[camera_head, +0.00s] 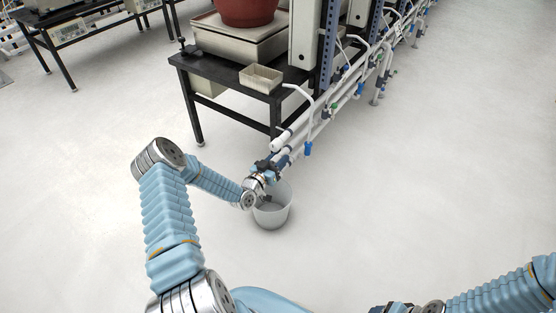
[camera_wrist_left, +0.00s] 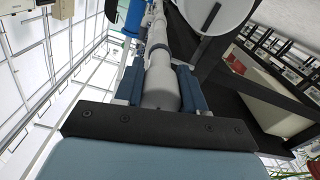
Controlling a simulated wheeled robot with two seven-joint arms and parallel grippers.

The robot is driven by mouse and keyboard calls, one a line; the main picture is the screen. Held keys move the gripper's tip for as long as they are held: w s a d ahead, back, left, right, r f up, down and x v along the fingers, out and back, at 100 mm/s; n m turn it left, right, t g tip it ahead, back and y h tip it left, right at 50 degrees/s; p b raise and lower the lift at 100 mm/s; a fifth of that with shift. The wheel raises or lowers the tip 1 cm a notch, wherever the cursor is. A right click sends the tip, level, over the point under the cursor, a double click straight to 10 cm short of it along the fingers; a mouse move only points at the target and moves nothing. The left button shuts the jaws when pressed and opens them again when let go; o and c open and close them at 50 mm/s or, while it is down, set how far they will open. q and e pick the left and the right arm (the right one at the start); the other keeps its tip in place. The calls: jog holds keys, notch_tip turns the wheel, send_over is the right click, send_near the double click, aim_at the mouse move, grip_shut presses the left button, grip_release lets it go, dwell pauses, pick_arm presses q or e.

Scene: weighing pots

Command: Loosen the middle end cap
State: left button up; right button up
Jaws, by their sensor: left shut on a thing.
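My left gripper (camera_head: 268,170) is at the near end of the pipe rack in the head view. In the left wrist view its two blue fingers (camera_wrist_left: 160,82) lie on either side of a white cylindrical end cap (camera_wrist_left: 161,92), shut on it. This looks like the middle end cap; in the head view the gripper hides most of it. The upper white end cap (camera_head: 281,141) is free, just above and behind the gripper. My right gripper (camera_head: 392,308) shows only in part at the bottom edge, and its fingers cannot be made out.
A black table (camera_head: 184,63) with a scale (camera_head: 236,42), a red pot (camera_head: 246,10) and a small beige tray (camera_head: 261,77) stands behind. The floor at both sides is clear.

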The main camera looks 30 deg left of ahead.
pick_arm(q)
jog(key=shift+f+n+b, duration=0.25)
jog(key=shift+n+b, duration=0.65)
jog(key=shift+b, duration=0.15)
jog(key=n+b, duration=0.2)
jog(key=shift+n, duration=0.3)
jog(key=n+b, duration=0.2)
jog(key=n, duration=0.1)
jog(key=shift+n+b, duration=0.3)
jog(key=n+b, duration=0.1)
jog(key=n, duration=0.1)
jog(key=shift+n, duration=0.3)
jog(key=n+b, duration=0.1)
jog(key=n, duration=0.1)
jog(key=shift+r+n, duration=0.1)
jog(key=shift+n, duration=0.3)
jog(key=n+b, duration=0.1)
jog(key=n, duration=0.2)
jog(key=shift+n+b, duration=0.3)
jog(key=n+b, duration=0.1)
jog(key=n, duration=0.2)
jog(key=shift+n, duration=0.3)
jog(key=shift+r+n+b, duration=0.1)
jog(key=shift+n+b, duration=0.35)
jog(key=shift+n, duration=1.65)
